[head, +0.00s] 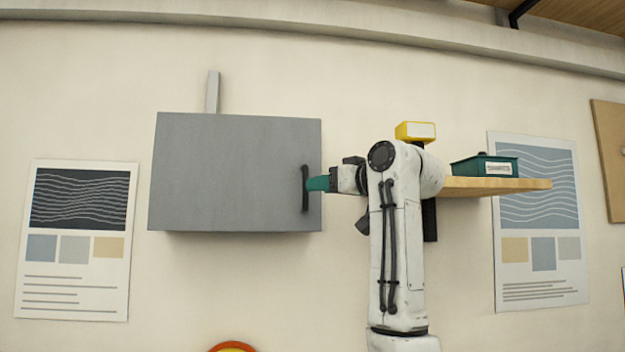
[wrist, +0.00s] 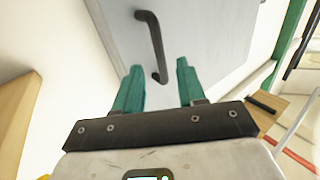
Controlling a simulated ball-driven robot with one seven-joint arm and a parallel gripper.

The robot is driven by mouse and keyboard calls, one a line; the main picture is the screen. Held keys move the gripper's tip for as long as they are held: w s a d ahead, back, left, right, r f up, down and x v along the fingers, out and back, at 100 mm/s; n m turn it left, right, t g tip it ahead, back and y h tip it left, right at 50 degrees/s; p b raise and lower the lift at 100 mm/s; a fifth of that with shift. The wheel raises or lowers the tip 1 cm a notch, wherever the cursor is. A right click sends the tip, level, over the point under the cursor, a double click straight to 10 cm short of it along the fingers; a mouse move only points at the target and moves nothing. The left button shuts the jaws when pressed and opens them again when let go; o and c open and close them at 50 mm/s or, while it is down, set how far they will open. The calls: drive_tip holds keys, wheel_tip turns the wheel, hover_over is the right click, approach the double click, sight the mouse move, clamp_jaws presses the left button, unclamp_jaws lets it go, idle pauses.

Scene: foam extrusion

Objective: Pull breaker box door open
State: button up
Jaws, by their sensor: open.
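The grey breaker box (head: 230,170) is on the wall, and its door looks closed. Its black bar handle (head: 305,188) stands upright near the door's right edge. My gripper (head: 312,184) comes in from the right, with its green fingertips close to the handle. In the wrist view my gripper (wrist: 159,75) is open, with two green fingers apart. The handle (wrist: 155,45) shows ahead of the fingers, its lower end near the gap between them. The door face (wrist: 205,35) is behind it. I cannot tell whether a finger touches the handle.
A wooden shelf (head: 495,185) on the right holds a green box (head: 485,166) and a yellow box (head: 415,131) behind my arm. Posters hang at left (head: 80,240) and right (head: 540,220). A grey conduit (head: 213,92) rises above the breaker box.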

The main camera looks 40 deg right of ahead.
drive_tip(key=shift+w+p, duration=0.6)
drive_tip(key=shift+w, duration=1.45)
clamp_jaws()
